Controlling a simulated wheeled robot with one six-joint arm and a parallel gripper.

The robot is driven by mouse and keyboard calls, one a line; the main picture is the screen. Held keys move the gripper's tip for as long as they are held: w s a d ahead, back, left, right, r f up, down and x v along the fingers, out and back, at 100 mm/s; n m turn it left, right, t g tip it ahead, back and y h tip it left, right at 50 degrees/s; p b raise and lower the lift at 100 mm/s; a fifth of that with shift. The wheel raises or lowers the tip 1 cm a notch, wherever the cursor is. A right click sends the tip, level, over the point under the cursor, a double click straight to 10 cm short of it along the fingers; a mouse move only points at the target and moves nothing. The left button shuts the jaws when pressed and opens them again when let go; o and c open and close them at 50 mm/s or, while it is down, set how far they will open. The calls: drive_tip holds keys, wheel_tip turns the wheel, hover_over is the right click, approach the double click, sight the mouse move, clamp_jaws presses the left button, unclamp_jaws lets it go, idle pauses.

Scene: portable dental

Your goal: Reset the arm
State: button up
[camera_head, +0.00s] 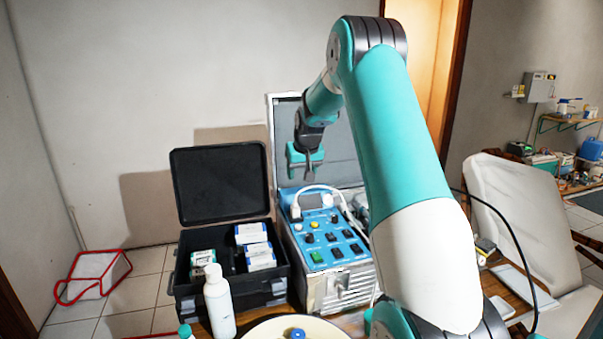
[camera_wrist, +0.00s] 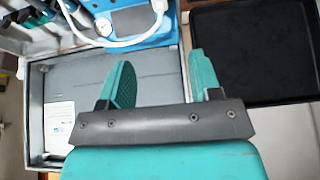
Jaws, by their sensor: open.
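My gripper (camera_head: 306,160) hangs in the air at the end of my bent arm, in front of the open lid of the dental unit and above its blue panel. In the wrist view my gripper (camera_wrist: 160,68) shows two teal fingers spread apart with nothing between them. The blue-panelled dental unit (camera_head: 332,246) stands below it with knobs, switches and a white hose. In the wrist view the unit's blue panel (camera_wrist: 170,28) and its grey lid (camera_wrist: 82,80) lie beyond the fingers.
An open black case (camera_head: 236,292) holding several boxes stands left of the unit; its lid (camera_wrist: 255,50) shows in the wrist view. A white bottle (camera_head: 219,303) stands in front. A pale reclining chair (camera_head: 520,215) is at right. A red-framed basket (camera_head: 94,275) sits on the floor.

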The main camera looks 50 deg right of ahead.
drive_tip(key=shift+a, duration=0.1)
idle(0.3)
drive_tip(key=s+a+r+n+y, duration=0.2)
drive_tip(key=s+a, duration=0.1)
drive_tip(key=a, duration=0.8)
drive_tip(key=s+a+r+n+y, duration=0.1)
drive_tip(key=s+a+r+n, duration=0.15)
drive_tip(key=a, duration=0.85)
drive_tip(key=s+a+r+n+y, duration=0.2)
drive_tip(key=a, duration=0.9)
drive_tip(key=s+a+n+g+y, duration=0.1)
drive_tip(key=s+a+n+g, duration=0.1)
drive_tip(key=s+a, duration=0.5)
drive_tip(key=s+a+f+n+g, duration=0.1)
drive_tip(key=s+a+n, duration=0.3)
drive_tip(key=s, duration=1.2)
drive_tip(key=a+g, duration=0.1)
drive_tip(key=a, duration=0.2)
drive_tip(key=shift+a+n+y, duration=0.25)
drive_tip(key=shift+n+y, duration=0.1)
drive_tip(key=shift+y, duration=0.05)
drive_tip(key=shift+w, duration=0.1)
